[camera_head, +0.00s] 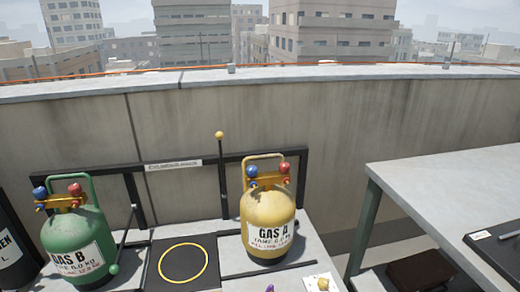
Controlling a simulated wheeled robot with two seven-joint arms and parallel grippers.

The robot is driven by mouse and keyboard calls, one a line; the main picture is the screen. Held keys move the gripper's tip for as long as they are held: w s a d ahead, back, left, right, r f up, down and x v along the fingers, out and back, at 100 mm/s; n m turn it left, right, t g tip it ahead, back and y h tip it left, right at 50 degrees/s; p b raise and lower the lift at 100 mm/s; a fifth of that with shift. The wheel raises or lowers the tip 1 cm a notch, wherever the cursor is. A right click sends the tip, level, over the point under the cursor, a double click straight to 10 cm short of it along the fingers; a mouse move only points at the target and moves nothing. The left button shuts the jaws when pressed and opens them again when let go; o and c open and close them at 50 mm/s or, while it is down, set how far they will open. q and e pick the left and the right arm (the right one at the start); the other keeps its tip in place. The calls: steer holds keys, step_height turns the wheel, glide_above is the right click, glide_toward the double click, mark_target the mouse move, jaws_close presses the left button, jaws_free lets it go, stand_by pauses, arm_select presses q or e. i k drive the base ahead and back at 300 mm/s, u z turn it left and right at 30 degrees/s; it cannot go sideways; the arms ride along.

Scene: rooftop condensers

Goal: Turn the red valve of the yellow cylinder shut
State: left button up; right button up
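The yellow cylinder (255,215), labelled GAS A, stands upright on a grey surface near the middle of the head view. Its red valve (284,167) is a knob at the top right of the cylinder, below the yellow handle. A blue valve (253,171) sits to its left. Whether the red valve is open or shut cannot be told. Neither of my grippers is in view, and nothing covers the red valve.
A green cylinder (62,232), labelled GAS B, with its own red and blue knobs stands at the left. A black pad with a yellow ring (182,264) lies between the cylinders. A grey table (440,185) stands at the right. A concrete wall (330,130) runs behind.

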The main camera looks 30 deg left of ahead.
mark_target(284, 168)
steer(key=u, duration=0.95)
steer(key=i, duration=0.85)
steer(key=u, duration=0.95)
